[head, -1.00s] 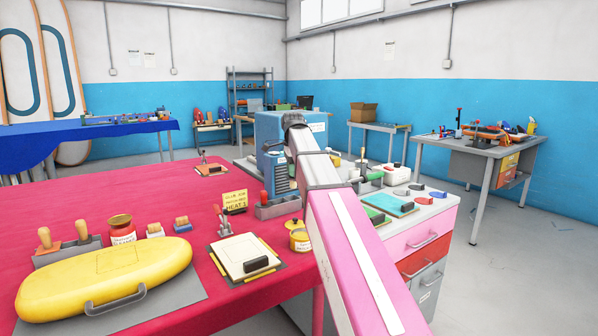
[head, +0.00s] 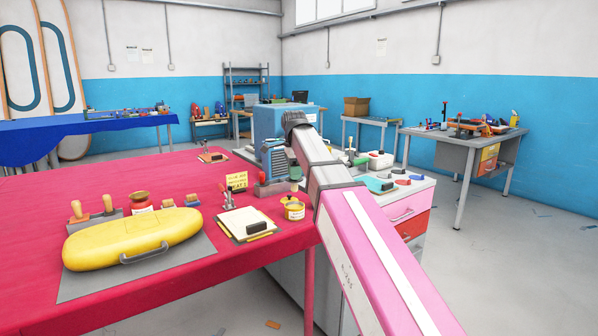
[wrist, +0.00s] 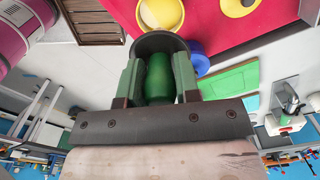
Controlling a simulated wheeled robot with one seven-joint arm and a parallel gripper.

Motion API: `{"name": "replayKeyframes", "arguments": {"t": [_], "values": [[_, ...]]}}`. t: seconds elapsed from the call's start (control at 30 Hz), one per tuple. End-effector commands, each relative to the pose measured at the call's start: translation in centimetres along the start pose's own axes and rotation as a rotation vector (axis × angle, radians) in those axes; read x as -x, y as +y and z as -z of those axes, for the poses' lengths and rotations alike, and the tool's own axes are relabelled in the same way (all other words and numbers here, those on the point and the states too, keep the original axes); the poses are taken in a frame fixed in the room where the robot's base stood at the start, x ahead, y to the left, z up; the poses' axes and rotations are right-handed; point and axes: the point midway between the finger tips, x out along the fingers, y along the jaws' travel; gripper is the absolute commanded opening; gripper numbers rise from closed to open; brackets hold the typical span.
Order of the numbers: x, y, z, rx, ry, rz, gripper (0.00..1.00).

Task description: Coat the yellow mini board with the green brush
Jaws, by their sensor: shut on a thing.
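The yellow mini board (head: 135,240) lies flat on a grey mat (head: 85,287) at the near left of the red table, with a grey handle on its near side. My gripper (wrist: 158,88) is shut on the green brush (wrist: 163,70) in the wrist view. Its green handle stands between the fingers, and a dark round part shows beyond it; bristles cannot be made out.
A yellow pot (head: 293,209) stands at the red table's right edge, and it also shows in the wrist view (wrist: 238,6). A cream board (head: 240,223) with a black block lies left of it. A brush holder (head: 270,188), blue machine (head: 268,122) and drawer cabinet (head: 406,206) stand nearby.

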Motion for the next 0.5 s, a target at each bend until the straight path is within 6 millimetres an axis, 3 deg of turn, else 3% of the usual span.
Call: {"name": "replayKeyframes", "arguments": {"t": [0.5], "values": [[-4.4, 0.1, 0.1, -0.001, 0.000, -0.001, 0.11]]}}
